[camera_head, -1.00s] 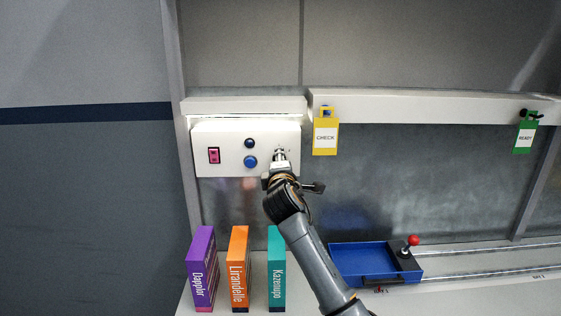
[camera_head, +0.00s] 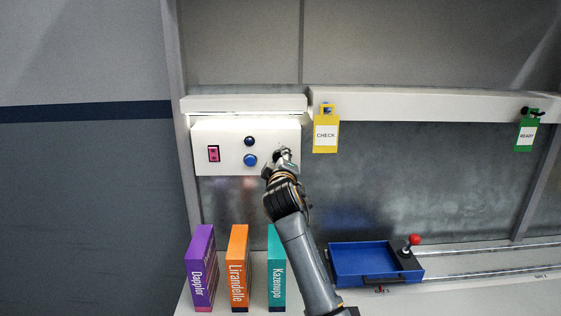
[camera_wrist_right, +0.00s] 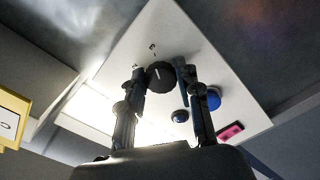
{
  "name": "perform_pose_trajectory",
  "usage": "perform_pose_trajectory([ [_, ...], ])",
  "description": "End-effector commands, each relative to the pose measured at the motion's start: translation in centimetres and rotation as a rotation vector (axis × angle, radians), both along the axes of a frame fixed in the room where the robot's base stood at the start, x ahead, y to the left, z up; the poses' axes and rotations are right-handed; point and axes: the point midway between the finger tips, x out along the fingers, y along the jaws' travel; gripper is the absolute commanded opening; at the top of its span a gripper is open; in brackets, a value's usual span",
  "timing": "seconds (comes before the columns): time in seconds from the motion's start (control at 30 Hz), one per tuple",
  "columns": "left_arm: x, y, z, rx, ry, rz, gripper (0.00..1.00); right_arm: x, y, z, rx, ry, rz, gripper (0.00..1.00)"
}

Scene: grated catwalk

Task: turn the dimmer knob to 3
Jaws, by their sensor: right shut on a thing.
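The white control panel (camera_head: 228,165) is on the wall below a lit lamp. In the right wrist view the black round dimmer knob (camera_wrist_right: 160,76) with a white pointer mark sits between the fingertips of my right gripper (camera_wrist_right: 158,80). In the head view my right gripper (camera_head: 281,158) is at the right side of the panel and hides the knob. It is shut on the knob. My left gripper is in neither view.
The panel also has a pink rocker switch (camera_head: 213,154), a dark blue button (camera_head: 249,141) and a larger blue button (camera_head: 250,160). Below stand purple (camera_head: 201,265), orange (camera_head: 238,265) and teal (camera_head: 276,270) boxes. A blue tray (camera_head: 358,262) is at right. A yellow CHECK tag (camera_head: 326,145) hangs nearby.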

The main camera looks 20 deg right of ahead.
Motion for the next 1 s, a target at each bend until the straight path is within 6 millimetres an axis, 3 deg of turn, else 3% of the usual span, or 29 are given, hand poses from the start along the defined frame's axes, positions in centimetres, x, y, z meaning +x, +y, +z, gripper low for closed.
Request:
perform_pose_trajectory([
  [0.47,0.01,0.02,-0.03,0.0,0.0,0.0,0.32,0.0,-0.02,0.0,0.013,-0.004,0.0,0.02],
  [0.5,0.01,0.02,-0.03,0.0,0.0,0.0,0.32,0.01,-0.02,0.0,0.013,-0.004,0.0,0.4],
  [0.6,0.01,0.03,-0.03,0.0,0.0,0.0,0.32,0.01,-0.02,0.0,0.013,-0.004,0.0,0.56],
  [1.0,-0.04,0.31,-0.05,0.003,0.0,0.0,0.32,-0.6,0.19,-0.03,0.011,-0.005,0.0,0.56],
])
